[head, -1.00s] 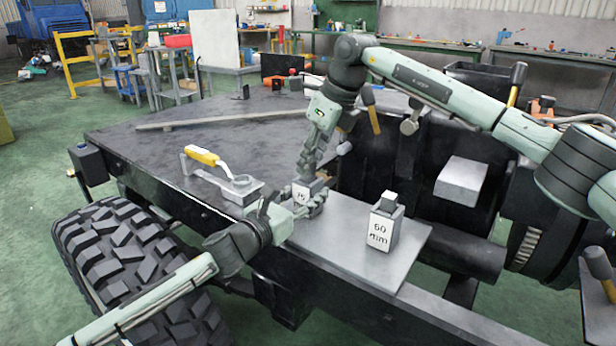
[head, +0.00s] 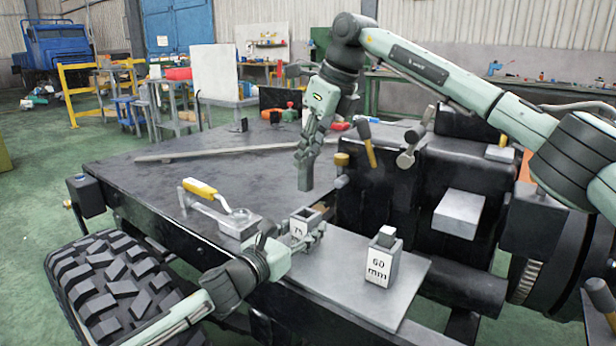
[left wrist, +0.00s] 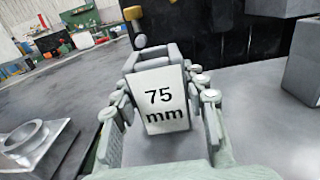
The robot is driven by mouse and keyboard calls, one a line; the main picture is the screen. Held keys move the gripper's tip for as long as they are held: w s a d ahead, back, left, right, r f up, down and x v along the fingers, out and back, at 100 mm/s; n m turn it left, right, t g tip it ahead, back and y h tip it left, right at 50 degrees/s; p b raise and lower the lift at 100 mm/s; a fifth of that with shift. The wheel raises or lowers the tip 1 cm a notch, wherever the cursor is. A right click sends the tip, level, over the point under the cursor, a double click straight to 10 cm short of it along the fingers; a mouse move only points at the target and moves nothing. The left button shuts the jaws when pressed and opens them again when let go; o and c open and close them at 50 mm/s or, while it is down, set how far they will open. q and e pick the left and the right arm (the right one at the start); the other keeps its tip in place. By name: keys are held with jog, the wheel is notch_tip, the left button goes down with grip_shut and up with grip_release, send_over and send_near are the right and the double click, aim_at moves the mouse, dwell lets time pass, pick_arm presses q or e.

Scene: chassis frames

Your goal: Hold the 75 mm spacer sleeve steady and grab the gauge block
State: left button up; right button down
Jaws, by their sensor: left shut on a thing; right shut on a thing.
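The 75 mm spacer sleeve (head: 299,229) is a grey square tube with a white label, upright on the grey plate, its open top showing. It also fills the middle of the left wrist view (left wrist: 163,98). My left gripper (head: 306,239) is shut on the sleeve, with fingers on both sides of it. The gauge block (head: 305,177) is a slim dark grey bar, hanging upright above the sleeve and clear of it. My right gripper (head: 304,157) is shut on the block's upper part.
A 60 mm sleeve (head: 380,270) with a block in its top stands right of the 75 mm sleeve on the plate (head: 345,290). A yellow-handled clamp (head: 200,188) and a metal ring fitting (head: 240,222) lie to the left. Dark chassis parts rise behind at right.

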pick_arm(q)
jog(key=o, duration=1.3)
jog(key=shift+o, duration=0.2)
